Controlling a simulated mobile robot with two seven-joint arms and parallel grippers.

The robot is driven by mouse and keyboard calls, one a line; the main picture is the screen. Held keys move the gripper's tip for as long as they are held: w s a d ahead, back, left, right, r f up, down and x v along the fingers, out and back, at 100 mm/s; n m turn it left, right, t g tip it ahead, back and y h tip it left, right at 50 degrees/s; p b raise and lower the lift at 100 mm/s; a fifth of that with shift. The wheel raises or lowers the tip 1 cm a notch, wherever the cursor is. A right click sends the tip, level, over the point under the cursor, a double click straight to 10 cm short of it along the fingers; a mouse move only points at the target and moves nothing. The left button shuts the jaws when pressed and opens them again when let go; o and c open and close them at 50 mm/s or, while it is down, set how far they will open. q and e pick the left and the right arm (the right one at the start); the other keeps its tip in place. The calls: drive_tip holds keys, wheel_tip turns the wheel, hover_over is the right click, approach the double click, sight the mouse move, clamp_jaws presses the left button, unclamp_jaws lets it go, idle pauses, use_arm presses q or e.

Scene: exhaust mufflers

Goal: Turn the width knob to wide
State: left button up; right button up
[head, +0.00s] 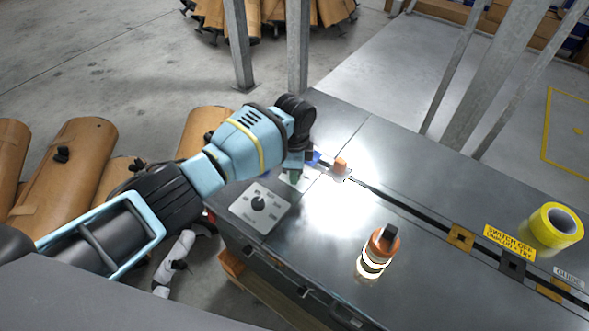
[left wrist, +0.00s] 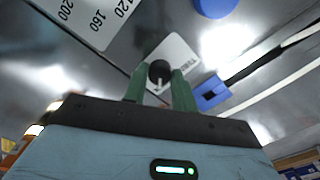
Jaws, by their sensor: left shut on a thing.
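My left gripper (head: 295,177) reaches down to the grey machine top at its near left part. In the left wrist view its green fingers (left wrist: 160,88) are shut on a small black knob (left wrist: 160,72), one finger on each side. The knob sits on a small white plate (left wrist: 182,52) whose lettering is too small and turned to read surely. A pale pointer mark shows on the knob, but the setting is unclear. In the head view the gripper hides this knob. A larger numbered dial plate (head: 246,211) with a black knob (head: 258,203) lies nearer me, apart from the gripper. My right gripper is not in view.
A blue part (left wrist: 212,93) and an orange-topped part (head: 341,164) are close to the gripper. An orange and white lamp-like object (head: 378,252) stands nearer the front. A yellow tape roll (head: 556,222) lies right. Steel posts (head: 298,45) rise behind.

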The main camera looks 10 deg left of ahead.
use_arm(q)
drive_tip(key=o, duration=1)
drive_tip(key=shift+r, duration=0.1)
wheel_tip(320, 180, up, 8)
drive_tip(key=shift+f+p, duration=0.15)
drive_tip(key=shift+p, duration=0.55)
